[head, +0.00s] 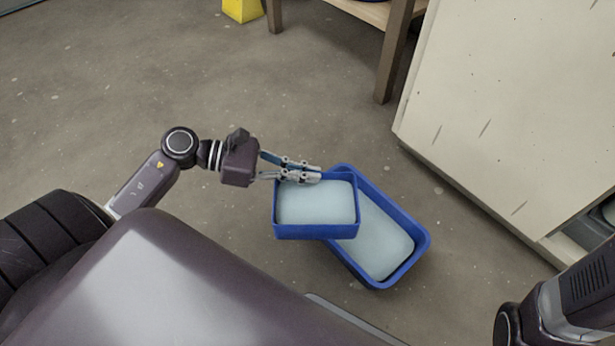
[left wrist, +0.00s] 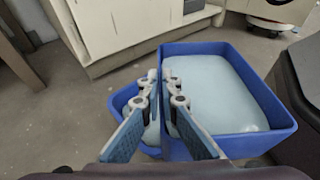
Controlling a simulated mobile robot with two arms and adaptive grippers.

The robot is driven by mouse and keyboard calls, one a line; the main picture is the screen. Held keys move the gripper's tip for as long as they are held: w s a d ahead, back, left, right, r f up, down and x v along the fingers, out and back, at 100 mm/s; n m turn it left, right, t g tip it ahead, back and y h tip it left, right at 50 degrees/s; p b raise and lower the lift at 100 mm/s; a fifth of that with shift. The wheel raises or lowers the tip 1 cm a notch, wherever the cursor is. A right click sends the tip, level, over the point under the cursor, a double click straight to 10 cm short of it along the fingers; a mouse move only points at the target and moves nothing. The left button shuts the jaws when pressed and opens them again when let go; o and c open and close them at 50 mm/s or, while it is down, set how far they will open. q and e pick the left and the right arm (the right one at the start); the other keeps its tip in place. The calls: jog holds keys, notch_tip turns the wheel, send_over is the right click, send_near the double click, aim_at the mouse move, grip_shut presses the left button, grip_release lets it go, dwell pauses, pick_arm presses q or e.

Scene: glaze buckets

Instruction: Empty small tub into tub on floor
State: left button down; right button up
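The small blue tub (head: 316,233) holds pale bluish-white glaze. In the head view it hangs roughly level and overlaps the left part of the blue tub on the floor (head: 425,243), which also holds pale glaze. My left gripper (head: 318,174) is shut on the small tub's rim at its far side. In the left wrist view the fingers (left wrist: 161,84) pinch the wall of the small tub (left wrist: 240,147), which fills the right side. The floor tub (left wrist: 122,98) shows partly behind the fingers, on the left. My right gripper is out of view.
A cream cabinet (head: 520,100) stands to the right of the floor tub. A wooden table leg (head: 394,60) and a yellow object (head: 242,8) are at the back. The concrete floor on the left is clear.

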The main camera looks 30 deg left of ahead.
aim_at(308, 189)
pick_arm(q)
jog(key=shift+f+b, duration=1.65)
jog(key=shift+f, duration=0.35)
jog(key=shift+r+p, duration=0.5)
jog(key=shift+p, duration=0.25)
jog(key=p, duration=0.2)
jog(key=shift+r+g+y+p, duration=0.3)
jog(key=shift+r+y+p, duration=0.05)
jog(key=shift+y, duration=0.05)
jog(key=shift+f, duration=0.25)
